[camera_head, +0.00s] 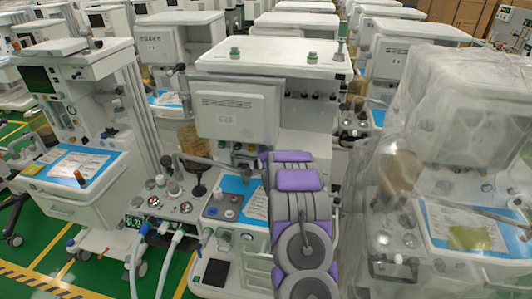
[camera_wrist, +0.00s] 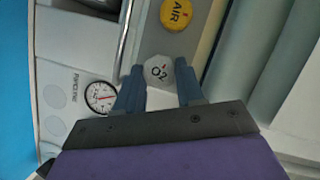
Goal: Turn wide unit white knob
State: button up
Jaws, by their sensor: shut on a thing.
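The white knob (camera_wrist: 158,71), marked O2, shows in the wrist view on a grey panel strip. My gripper (camera_wrist: 159,79) has its two blue fingers on either side of the knob, shut on it. In the head view my purple and grey arm reaches over the front of the wide white unit (camera_head: 236,113) in the middle. The fingertips and the knob they hold cannot be made out there.
A yellow AIR knob (camera_wrist: 176,13) sits just beyond the white knob. A round pressure gauge (camera_wrist: 100,96) is to the left. A plastic-wrapped cart (camera_head: 455,110) stands close on the right, and another cart (camera_head: 75,190) on the left.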

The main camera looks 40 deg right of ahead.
jog(key=shift+a+f, duration=0.15)
jog(key=shift+f, duration=0.05)
dwell(0.3)
jog(key=o, duration=0.6)
jog(key=shift+o, duration=0.9)
jog(key=shift+w+f, duration=0.15)
jog(key=shift+w, duration=0.05)
jog(key=shift+s, duration=0.1)
